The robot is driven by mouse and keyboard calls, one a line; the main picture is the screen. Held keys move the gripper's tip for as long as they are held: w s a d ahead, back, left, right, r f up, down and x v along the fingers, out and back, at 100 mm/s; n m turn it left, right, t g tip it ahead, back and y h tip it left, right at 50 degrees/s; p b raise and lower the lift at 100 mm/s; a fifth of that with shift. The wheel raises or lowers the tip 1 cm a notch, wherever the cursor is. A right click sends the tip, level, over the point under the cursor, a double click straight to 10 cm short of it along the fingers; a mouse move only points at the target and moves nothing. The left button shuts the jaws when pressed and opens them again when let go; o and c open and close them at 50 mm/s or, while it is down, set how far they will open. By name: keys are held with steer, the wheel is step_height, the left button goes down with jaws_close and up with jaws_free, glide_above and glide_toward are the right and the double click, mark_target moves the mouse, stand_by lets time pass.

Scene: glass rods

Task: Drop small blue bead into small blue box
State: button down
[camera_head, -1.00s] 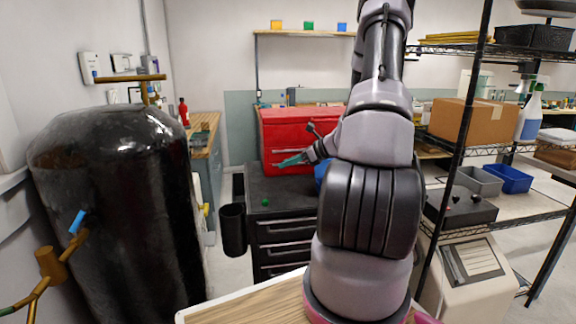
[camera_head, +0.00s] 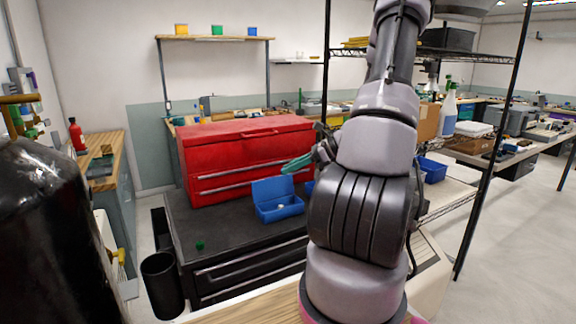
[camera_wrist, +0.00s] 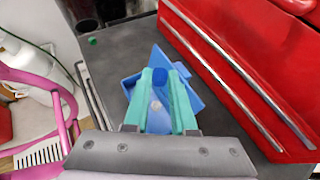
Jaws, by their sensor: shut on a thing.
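The small blue box (camera_head: 283,211) stands with its lid open on the black cabinet top, in front of the red tool chest. A small whitish thing lies inside it. My gripper (camera_head: 287,167) has teal fingers and is above the box, near the raised lid. In the wrist view, my gripper (camera_wrist: 159,74) is shut on the small blue bead (camera_wrist: 158,80), a dark blue shape between the fingertips. The open blue box (camera_wrist: 193,82) lies below and around the fingers in that view. The bead cannot be made out in the head view.
The red tool chest (camera_head: 245,150) stands close behind the box on the black cabinet (camera_head: 215,235). A small green thing (camera_head: 200,245) is at the front left of the cabinet top. Another blue thing (camera_head: 309,187) is mostly hidden by my arm. A black bin (camera_head: 160,280) is at left.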

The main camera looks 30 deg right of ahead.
step_height(320, 180, down, 5)
steer(key=shift+r, duration=0.1)
stand_by(0.3)
steer(key=c, duration=0.7)
jaws_free()
steer(key=shift+o, duration=0.2)
steer(key=v, duration=1)
steer(key=shift+s+d+r, duration=0.2)
steer(key=shift+d, duration=0.1)
